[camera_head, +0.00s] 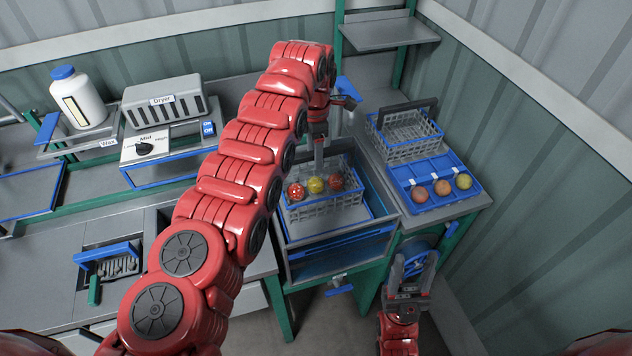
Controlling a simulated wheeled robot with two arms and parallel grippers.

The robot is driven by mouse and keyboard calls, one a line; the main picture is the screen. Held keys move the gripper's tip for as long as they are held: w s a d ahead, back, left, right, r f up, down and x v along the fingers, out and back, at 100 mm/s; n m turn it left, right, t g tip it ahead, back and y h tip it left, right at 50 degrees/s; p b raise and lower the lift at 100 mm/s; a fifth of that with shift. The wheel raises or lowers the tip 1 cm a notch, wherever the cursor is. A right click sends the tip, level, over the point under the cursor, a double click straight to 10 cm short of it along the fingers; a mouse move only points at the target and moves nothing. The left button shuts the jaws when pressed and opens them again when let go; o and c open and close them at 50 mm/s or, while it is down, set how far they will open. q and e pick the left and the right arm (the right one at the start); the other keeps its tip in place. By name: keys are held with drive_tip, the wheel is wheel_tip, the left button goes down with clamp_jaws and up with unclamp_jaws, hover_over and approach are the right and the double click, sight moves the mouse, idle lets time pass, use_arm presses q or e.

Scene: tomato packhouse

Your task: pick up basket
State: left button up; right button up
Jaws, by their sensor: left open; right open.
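My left arm covers part of the area left of the basket. A second wire basket (413,150) with a dark handle stands empty on the right bench. My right gripper (412,263) is open and empty, low in front of the right bench.
A blue tray (401,173) with several tomatoes lies on the right bench in front of the empty basket. The bin's front wall (340,241) rises before the held basket's place. A dryer (163,102) and a wax bottle (78,98) stand at the left. A shelf (388,33) hangs behind.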

use_arm(q)
drive_tip(key=shift+s+f, duration=0.2)
drive_tip(key=shift+f, duration=0.15)
wheel_tip(320, 180, down, 3)
drive_tip(key=shift+s+d+f+p, duration=0.1)
drive_tip(key=shift+d+p, duration=0.05)
drive_tip(key=shift+p, duration=0.9)
drive_tip(key=shift+f, duration=0.25)
clamp_jaws()
